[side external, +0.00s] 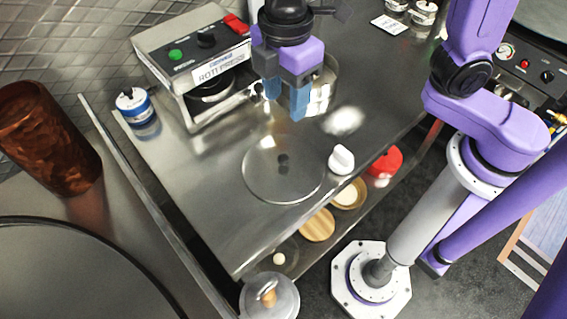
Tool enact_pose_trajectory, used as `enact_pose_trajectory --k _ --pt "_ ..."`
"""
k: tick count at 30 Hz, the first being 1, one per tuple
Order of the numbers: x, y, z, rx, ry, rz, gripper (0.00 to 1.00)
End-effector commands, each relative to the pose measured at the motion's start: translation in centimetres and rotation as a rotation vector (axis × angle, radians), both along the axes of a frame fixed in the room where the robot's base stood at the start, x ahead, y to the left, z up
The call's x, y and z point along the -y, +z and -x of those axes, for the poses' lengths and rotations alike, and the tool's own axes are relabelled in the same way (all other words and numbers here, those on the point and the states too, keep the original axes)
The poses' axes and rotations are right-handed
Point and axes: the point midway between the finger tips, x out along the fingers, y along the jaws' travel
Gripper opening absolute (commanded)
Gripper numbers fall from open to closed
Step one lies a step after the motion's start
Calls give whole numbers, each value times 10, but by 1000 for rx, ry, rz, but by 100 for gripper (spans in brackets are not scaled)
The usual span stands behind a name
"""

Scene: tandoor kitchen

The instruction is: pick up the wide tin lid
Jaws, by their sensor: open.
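A wide, flat, round metal lid (258,182) lies on the steel counter, near its front edge. It is shiny and almost the same grey as the counter, with a small dark spot at its middle. I take this as the wide tin lid. My gripper (285,107) is above the counter, farther back than the lid, with its blue fingers pointing down. It is open, and I see nothing held between the fingers. A round steel tin (325,92) stands behind the fingers and is partly hidden by them.
A roti press (215,75) stands behind left, a blue-and-white jar (136,107) left of it. A white knob-like piece (341,160) sits right of the lid. A lower shelf holds wooden discs (318,226) and a red pot (386,162). Another knobbed lid (285,303) is at the bottom.

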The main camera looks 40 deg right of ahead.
Motion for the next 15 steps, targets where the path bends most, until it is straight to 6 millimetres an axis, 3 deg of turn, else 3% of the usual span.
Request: enact_pose_trajectory --k 9,15 --pt "1 -61 1 -3 -1 5 53" --pt "0 -86 1 -1 -1 2 53"
